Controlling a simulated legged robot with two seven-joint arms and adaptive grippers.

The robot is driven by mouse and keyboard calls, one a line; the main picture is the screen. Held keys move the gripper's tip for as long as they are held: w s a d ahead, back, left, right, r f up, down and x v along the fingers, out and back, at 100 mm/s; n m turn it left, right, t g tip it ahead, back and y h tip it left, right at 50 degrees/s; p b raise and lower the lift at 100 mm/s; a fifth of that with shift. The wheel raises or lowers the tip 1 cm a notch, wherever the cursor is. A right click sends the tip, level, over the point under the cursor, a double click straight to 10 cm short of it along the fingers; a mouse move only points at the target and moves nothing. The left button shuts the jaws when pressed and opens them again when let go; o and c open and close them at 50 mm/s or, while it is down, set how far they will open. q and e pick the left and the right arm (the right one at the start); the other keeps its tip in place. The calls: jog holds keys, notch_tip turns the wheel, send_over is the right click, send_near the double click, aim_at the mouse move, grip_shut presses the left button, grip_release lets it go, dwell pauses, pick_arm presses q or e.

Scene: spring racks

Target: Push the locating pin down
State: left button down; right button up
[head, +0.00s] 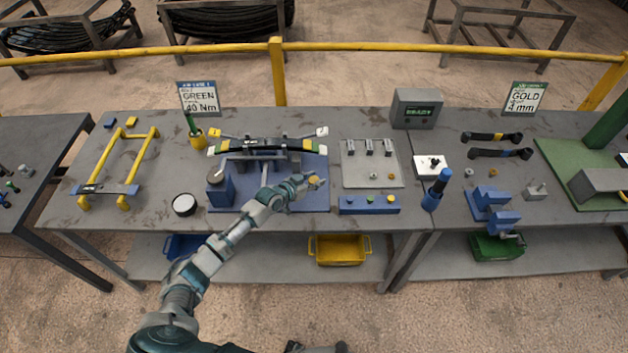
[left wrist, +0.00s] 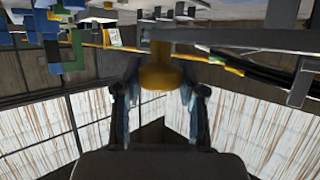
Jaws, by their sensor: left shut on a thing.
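The locating pin's yellow knob (head: 314,181) is at the front right of the blue spring fixture (head: 300,203). A dark leaf spring (head: 268,146) with green and yellow marks lies across the fixture. My right gripper is not in view.
A button box (head: 368,204) and a grey plate with clamps (head: 370,177) stand right of the fixture. A yellow rail (head: 380,47) runs behind the bench.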

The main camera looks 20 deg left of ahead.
pick_arm(q)
notch_tip(320, 180, down, 5)
jog(key=b, duration=0.3)
jog(key=shift+r, duration=0.1)
jog(key=shift+w+a+r, duration=0.1)
jog(key=shift+w+r, duration=0.05)
jog(key=shift+r, duration=0.1)
jog(key=c, duration=0.7)
grip_release()
jog(key=shift+s+r, duration=0.15)
jog(key=shift+s, duration=0.05)
jog(key=shift+o, duration=0.2)
jog(key=shift+s+a, duration=0.2)
jog(key=shift+s, duration=0.05)
jog(key=v, duration=1.1)
